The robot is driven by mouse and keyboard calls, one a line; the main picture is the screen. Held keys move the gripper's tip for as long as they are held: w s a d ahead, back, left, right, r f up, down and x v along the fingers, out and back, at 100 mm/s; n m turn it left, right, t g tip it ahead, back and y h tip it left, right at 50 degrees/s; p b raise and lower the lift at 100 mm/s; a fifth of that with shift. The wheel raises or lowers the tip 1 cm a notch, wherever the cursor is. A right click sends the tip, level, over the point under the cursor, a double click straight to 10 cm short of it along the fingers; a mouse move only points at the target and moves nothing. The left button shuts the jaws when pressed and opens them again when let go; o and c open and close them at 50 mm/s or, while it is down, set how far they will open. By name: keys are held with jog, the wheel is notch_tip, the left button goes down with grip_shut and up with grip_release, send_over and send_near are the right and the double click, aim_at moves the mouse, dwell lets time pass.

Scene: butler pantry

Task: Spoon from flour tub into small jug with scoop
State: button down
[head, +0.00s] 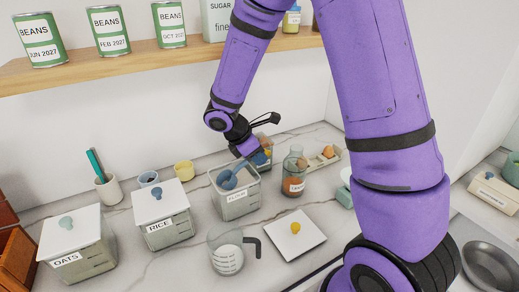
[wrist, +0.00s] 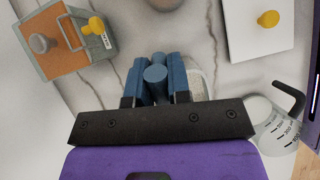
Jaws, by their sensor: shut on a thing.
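My gripper (head: 238,172) is shut on the blue scoop (wrist: 155,78); its round handle sits between the two blue fingers in the wrist view. In the head view the scoop's blue part (head: 227,181) shows at the mouth of the open flour tub (head: 240,203). How deep its bowl reaches is hidden. The clear jug (head: 226,254) with a dark handle and a printed scale stands in front of the flour tub, and looks pale inside. The jug also shows at the right in the wrist view (wrist: 272,122).
A white lid with a yellow knob (head: 295,237) lies right of the jug. Lidded oats (head: 78,240) and rice (head: 162,215) tubs stand left. A glass carafe (head: 295,176) and another tub (wrist: 65,45) with orange contents stand near the flour tub. A shelf of cans runs above.

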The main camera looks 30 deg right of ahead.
jog(key=shift+r, duration=1.3)
jog(key=shift+d+r, duration=0.15)
jog(key=shift+r, duration=0.1)
jog(key=shift+s+d+r+t+y, duration=0.1)
jog(key=shift+d+r+y, duration=0.15)
jog(key=shift+d+y, duration=0.35)
jog(key=shift+s+d+r+t+y, duration=0.1)
jog(key=shift+d+r+y, duration=0.2)
jog(key=shift+d+y, duration=0.35)
jog(key=shift+s+d+r+t+y, duration=0.1)
jog(key=shift+d+r+y, duration=0.15)
jog(key=shift+d+y, duration=0.35)
jog(key=shift+a, duration=0.15)
